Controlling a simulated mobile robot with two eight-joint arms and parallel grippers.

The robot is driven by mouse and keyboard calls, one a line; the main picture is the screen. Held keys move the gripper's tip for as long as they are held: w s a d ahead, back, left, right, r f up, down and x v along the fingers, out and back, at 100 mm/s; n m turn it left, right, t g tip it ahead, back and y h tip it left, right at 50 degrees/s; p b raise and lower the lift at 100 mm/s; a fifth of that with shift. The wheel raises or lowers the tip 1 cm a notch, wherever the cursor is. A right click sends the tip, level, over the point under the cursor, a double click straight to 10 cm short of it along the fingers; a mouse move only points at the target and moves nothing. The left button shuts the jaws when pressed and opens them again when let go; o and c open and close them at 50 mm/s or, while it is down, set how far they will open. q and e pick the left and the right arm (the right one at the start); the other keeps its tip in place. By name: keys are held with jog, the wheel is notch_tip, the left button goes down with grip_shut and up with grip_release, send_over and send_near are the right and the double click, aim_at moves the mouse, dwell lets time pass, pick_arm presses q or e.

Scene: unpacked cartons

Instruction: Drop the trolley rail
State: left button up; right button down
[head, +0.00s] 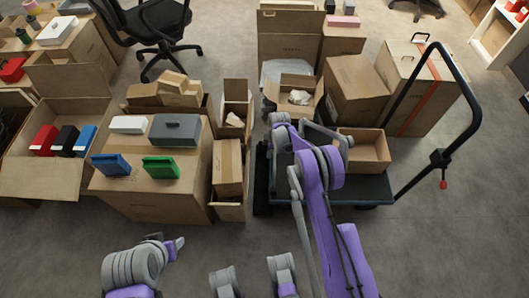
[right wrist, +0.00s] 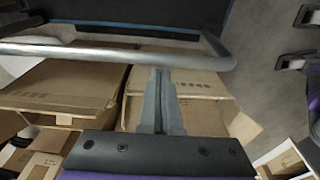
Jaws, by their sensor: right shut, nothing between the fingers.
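The trolley (head: 375,188) has a dark blue deck and stands right of centre in the head view, partly behind my right arm. A grey tubular rail (right wrist: 110,54) with a bent right end crosses the upper part of the right wrist view. My right gripper (right wrist: 160,74) is shut and empty, its fingertips just below the rail in that picture. I cannot tell whether they touch it. In the head view my right arm reaches over the trolley and hides part of it. My left gripper (head: 177,245) is low at the left, apart from the cartons; its jaw opening is unclear.
A tall black handle (head: 467,85) rises at the trolley's right end. Cartons (head: 355,90) crowd behind it. An open carton (head: 365,152) sits on the deck. A closed carton (head: 150,195) at left carries small boxes. The floor (head: 450,240) at lower right is clear.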

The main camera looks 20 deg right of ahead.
jog(key=shift+d, duration=0.25)
